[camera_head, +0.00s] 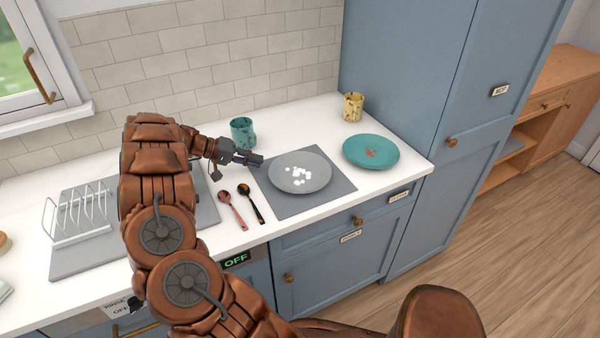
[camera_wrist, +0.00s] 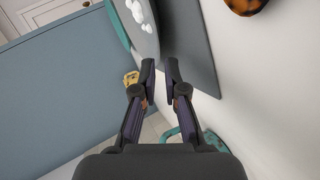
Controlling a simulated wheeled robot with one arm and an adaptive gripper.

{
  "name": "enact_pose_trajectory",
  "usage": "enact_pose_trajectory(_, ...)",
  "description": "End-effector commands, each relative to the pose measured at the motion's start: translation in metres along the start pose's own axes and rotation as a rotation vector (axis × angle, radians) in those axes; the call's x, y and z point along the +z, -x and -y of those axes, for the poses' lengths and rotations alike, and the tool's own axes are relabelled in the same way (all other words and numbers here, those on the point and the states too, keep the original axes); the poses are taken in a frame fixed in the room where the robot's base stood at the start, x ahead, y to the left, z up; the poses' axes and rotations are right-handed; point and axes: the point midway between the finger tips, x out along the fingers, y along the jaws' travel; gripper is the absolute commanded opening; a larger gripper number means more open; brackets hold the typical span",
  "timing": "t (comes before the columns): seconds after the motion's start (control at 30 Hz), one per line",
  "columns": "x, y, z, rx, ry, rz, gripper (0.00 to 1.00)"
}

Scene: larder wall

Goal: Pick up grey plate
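The grey plate (camera_head: 316,179), with white bits on it, lies on a dark grey mat (camera_head: 320,207) on the counter. My gripper (camera_head: 258,161) is at the plate's left rim, low over the counter. In the wrist view, the two fingertips (camera_wrist: 160,68) stand apart with a narrow gap. The grey plate (camera_wrist: 146,40) shows steeply from the side just beyond the fingertips, its rim near the gap. I cannot tell whether a finger touches the rim.
A teal plate (camera_head: 368,152) with reddish bits and a yellow mug (camera_head: 352,107) stand to the right. A teal mug (camera_head: 242,132) is behind my gripper. Two spoons (camera_head: 233,210) lie in front of it. A dish rack (camera_head: 77,217) stands at left. A tall blue cabinet (camera_head: 400,70) bounds the right.

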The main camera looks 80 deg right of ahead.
Motion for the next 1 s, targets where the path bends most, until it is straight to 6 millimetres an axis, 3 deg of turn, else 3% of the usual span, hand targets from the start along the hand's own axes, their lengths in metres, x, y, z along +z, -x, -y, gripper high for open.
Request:
enact_pose_trajectory(0.43,-0.002,-0.047,-0.003,0.001,0.001,-0.001,0.11)
enact_pose_trajectory(0.67,-0.002,-0.049,-0.001,0.001,0.0,-0.002,0.11)
enact_pose_trajectory(0.77,-0.002,-0.049,-0.001,0.001,0.0,-0.002,0.01)
enact_pose_trajectory(1.0,-0.002,-0.049,-0.001,0.0,0.0,-0.002,0.0)
